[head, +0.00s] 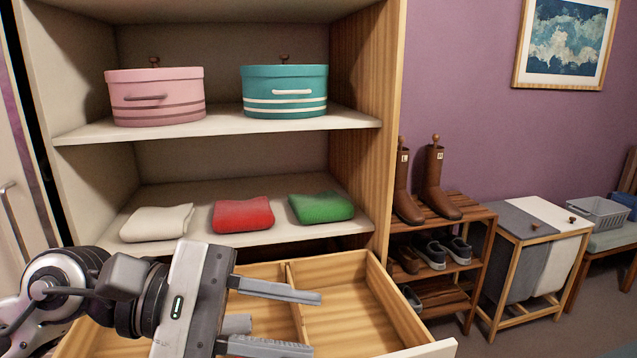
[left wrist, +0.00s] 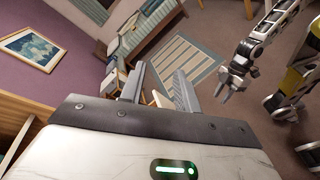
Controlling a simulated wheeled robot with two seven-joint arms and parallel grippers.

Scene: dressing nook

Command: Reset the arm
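My left gripper (head: 316,325) is over the open wooden drawer in the head view. Its two fingers are apart with nothing between them, and they point right. The left wrist view also shows these fingers (left wrist: 160,72) spread and empty. My right gripper (left wrist: 222,86) shows small in the left wrist view, its fingers seemingly apart and holding nothing. It is not in the head view. The open drawer (head: 400,300) has a divider, and the part of it that I see is empty. My left arm hides its left side.
A pink box (head: 155,105) and a teal box (head: 285,83) stand on the upper shelf. White (head: 157,223), red (head: 243,214) and green (head: 320,207) folded cloths lie below. A shoe rack (head: 450,215) and a hamper (head: 535,225) stand right.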

